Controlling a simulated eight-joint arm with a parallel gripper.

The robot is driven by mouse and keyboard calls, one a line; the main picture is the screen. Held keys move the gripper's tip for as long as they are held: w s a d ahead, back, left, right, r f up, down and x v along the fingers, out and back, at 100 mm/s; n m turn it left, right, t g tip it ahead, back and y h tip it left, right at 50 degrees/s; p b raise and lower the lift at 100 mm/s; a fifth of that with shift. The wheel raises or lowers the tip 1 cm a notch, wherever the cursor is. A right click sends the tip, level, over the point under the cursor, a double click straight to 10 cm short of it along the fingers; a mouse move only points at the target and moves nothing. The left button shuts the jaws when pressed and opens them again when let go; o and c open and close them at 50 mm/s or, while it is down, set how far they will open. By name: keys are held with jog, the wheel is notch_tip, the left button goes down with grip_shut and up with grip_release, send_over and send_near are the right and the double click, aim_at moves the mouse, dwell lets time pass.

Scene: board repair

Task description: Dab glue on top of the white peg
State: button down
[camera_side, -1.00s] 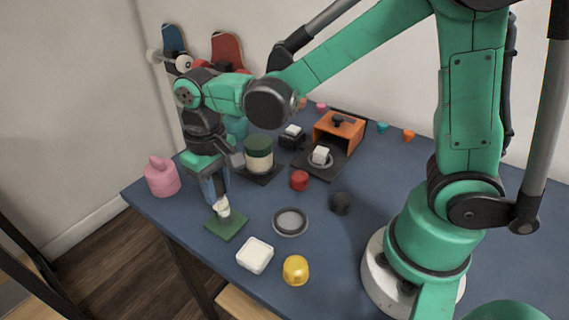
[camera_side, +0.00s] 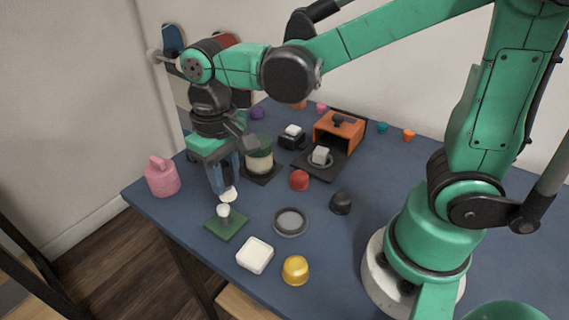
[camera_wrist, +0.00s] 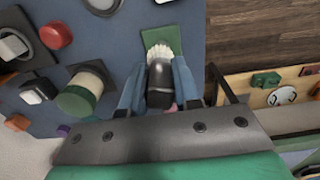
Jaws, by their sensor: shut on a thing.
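My gripper (camera_side: 221,187) points down and is shut on a brush with pale bristles (camera_side: 228,195). In the wrist view, the brush's dark handle (camera_wrist: 160,84) sits between the blue fingers, with white bristles (camera_wrist: 163,51) beyond it. The white peg (camera_side: 224,212) stands upright on a small green plate (camera_side: 229,229). The bristles are just above the peg and seem slightly apart from it. In the wrist view the green plate (camera_wrist: 159,36) shows behind the bristles, and the peg is hidden. I cannot make out glue on the peg.
A cream jar with a green top (camera_side: 259,157) stands behind the gripper. A pink weight-like object (camera_side: 161,178) is at left. A white dish (camera_side: 255,255), yellow cup (camera_side: 295,270) and grey ring (camera_side: 290,222) lie in front and right. An orange box (camera_side: 338,132) is farther back.

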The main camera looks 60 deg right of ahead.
aim_at(223, 164)
jog(key=shift+r, duration=2)
jog(key=shift+f, duration=0.15)
jog(key=shift+f, duration=3.1)
jog(key=shift+w+f, duration=0.3)
jog(key=shift+f, duration=0.55)
jog(key=shift+w+r, duration=0.1)
jog(key=shift+w, duration=1.55)
jog(key=shift+s, duration=1.95)
jog(key=shift+r, duration=4)
